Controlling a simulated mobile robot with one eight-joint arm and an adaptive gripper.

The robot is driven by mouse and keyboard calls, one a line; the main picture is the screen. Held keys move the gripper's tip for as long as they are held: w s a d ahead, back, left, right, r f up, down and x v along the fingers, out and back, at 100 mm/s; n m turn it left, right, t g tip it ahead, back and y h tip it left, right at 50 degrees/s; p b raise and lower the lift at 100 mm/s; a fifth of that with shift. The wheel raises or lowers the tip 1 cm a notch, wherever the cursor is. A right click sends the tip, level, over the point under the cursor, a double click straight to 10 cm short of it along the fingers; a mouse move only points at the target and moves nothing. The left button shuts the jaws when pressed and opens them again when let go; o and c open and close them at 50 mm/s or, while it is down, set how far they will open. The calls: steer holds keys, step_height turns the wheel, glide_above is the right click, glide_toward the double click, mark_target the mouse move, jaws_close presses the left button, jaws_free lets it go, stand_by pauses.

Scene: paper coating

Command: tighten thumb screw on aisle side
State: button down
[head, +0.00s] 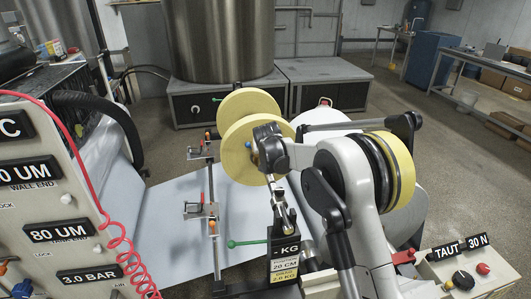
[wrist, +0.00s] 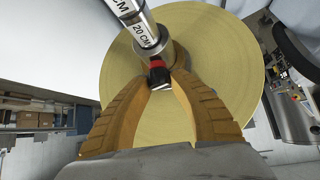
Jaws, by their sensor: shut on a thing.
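Two yellow discs stand on one axis in the head view, a farther one (head: 240,102) and a nearer one (head: 238,150). My gripper (head: 254,153) is at the hub of the nearer disc, partly hidden by my wrist. In the wrist view, the tan fingers of my gripper (wrist: 163,76) converge in front of a yellow disc (wrist: 228,60). Their tips are closed around a small red and black piece, which I take for the thumb screw (wrist: 157,68). The fingers hide part of it, and I cannot tell how tight it is.
A silver bar marked 20 CM (wrist: 144,30) reaches close to my fingertips. A white web (head: 165,220) runs below the discs. A green-knobbed lever (head: 245,243) and orange-knobbed fittings (head: 212,225) stand nearby. A red coiled hose (head: 122,245) hangs at left. Open floor lies at right.

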steer(key=m+h+p, duration=0.1)
steer(key=m+h, duration=0.3)
steer(key=m, duration=0.1)
steer(key=shift+f+m+g+h, duration=0.1)
steer(key=shift+m+g+h, duration=0.2)
steer(key=shift+m+g, duration=0.1)
stand_by(0.4)
steer(key=c, duration=1.1)
jaws_free()
steer(key=v, duration=1.2)
steer(key=shift+a, duration=0.15)
